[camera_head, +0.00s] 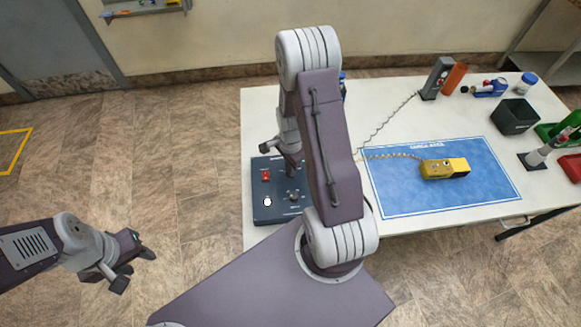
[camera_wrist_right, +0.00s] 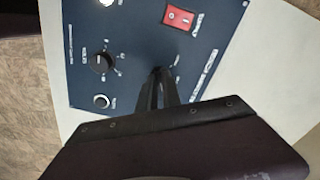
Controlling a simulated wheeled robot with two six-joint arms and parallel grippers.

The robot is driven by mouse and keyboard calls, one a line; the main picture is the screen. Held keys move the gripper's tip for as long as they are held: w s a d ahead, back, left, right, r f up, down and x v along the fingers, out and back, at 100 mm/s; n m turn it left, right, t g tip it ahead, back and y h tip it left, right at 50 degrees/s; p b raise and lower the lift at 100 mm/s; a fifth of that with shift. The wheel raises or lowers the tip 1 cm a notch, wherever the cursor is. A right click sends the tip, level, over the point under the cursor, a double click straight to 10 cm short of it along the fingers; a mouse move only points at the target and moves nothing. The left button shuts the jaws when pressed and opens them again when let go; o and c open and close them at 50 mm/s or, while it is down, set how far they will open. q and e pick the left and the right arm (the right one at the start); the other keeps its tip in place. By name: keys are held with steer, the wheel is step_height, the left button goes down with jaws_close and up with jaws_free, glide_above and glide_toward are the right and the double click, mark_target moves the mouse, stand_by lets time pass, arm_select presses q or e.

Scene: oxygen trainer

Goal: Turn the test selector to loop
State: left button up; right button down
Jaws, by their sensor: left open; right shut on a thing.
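The dark blue control panel (camera_head: 262,214) lies on the near left part of the table, and it fills the upper part of the right wrist view (camera_wrist_right: 225,42). A black round knob (camera_wrist_right: 102,62) with small marks around it sits on the panel, apart from my gripper. My right gripper (camera_wrist_right: 157,76) is shut on a small dark control at the panel face, mostly hidden between its fingertips. In the head view my right gripper (camera_head: 291,172) points down at the panel. The labels are too small to read. My left gripper (camera_head: 132,268) is open and empty over the floor.
A blue mat (camera_head: 400,195) with a yellow device (camera_head: 437,169) lies to the right.

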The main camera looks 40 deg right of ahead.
stand_by(0.3)
steer(key=c, duration=1.5)
jaws_free()
steer(key=shift+r, duration=0.1)
step_height(320, 180, up, 9)
steer(key=shift+f, duration=0.1)
